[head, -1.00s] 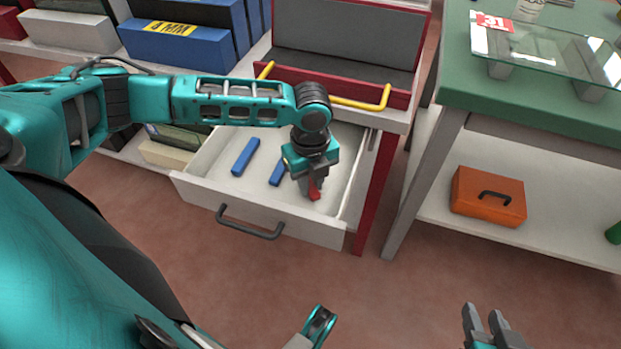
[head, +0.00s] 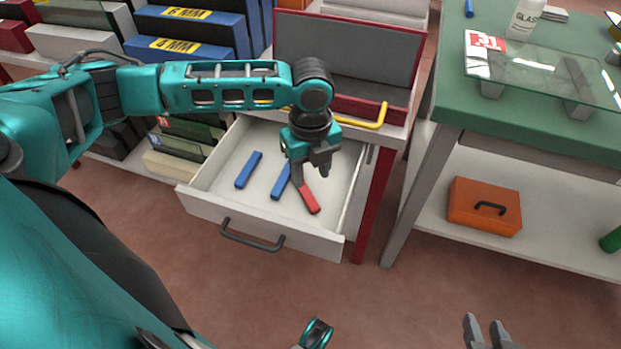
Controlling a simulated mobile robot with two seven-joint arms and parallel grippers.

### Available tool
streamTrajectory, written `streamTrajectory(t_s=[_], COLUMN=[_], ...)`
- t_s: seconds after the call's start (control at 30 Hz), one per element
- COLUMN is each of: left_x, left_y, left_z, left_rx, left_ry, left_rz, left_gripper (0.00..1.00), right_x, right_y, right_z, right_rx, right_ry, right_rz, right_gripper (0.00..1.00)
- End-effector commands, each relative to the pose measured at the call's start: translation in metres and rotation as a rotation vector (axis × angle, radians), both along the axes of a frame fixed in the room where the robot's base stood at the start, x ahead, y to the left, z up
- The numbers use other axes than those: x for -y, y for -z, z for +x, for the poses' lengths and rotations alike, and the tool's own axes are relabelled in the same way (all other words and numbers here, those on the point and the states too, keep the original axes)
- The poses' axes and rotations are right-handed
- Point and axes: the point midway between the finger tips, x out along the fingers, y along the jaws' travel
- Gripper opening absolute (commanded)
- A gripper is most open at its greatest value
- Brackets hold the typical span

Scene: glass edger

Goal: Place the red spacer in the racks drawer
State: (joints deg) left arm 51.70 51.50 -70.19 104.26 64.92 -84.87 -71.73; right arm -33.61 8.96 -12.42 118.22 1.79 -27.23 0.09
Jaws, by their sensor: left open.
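The red spacer (head: 309,199) lies in the open drawer (head: 262,232) of the rack, near its front right part. My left gripper (head: 318,172) is open just above and behind the spacer. The spacer's far end is partly hidden by the gripper; I cannot tell whether they touch. Two blue spacers (head: 248,170) and (head: 281,183) lie to the left in the same drawer. My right gripper (head: 486,330) shows only its fingertips at the bottom edge, with a gap between them, away from everything.
The drawer's dark handle (head: 252,236) sticks out in front. A green-topped table (head: 450,100) with a glass sheet (head: 545,72) stands at the right, an orange case (head: 485,206) on its lower shelf. The floor in front is clear.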

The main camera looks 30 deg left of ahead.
Motion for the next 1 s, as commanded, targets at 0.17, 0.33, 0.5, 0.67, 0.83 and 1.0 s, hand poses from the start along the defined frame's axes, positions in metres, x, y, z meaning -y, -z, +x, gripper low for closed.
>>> streamTrajectory(t_s=[0.17, 0.33, 0.5, 0.67, 0.83, 1.0], left_x=[0.000, 0.000, 0.000, 0.000, 0.000, 0.000], left_y=[-0.032, -0.041, -0.041, -0.041, -0.041, -0.041], left_z=[0.000, 0.000, 0.000, 0.000, 0.000, 0.000], left_rx=[0.002, 0.000, -0.001, 0.000, 0.000, -0.001], left_ry=[-0.001, -0.001, -0.001, -0.001, 0.000, 0.000], left_rz=[-0.001, 0.001, 0.001, 0.000, 0.000, 0.001], left_gripper=[0.48, 0.48, 0.48, 0.48, 0.48, 0.48], right_x=[0.001, 0.001, 0.000, -0.001, -0.001, -0.001], right_y=[-0.012, -0.015, -0.015, -0.015, -0.016, -0.016], right_z=[-0.001, -0.001, -0.002, -0.002, -0.002, -0.001], right_rx=[-0.002, -0.001, -0.003, -0.004, -0.003, -0.003], right_ry=[-0.001, -0.001, 0.002, 0.004, 0.006, 0.007], right_rz=[-0.002, -0.001, 0.002, 0.006, 0.008, 0.008], right_gripper=[0.37, 0.37, 0.37, 0.37, 0.37, 0.37])
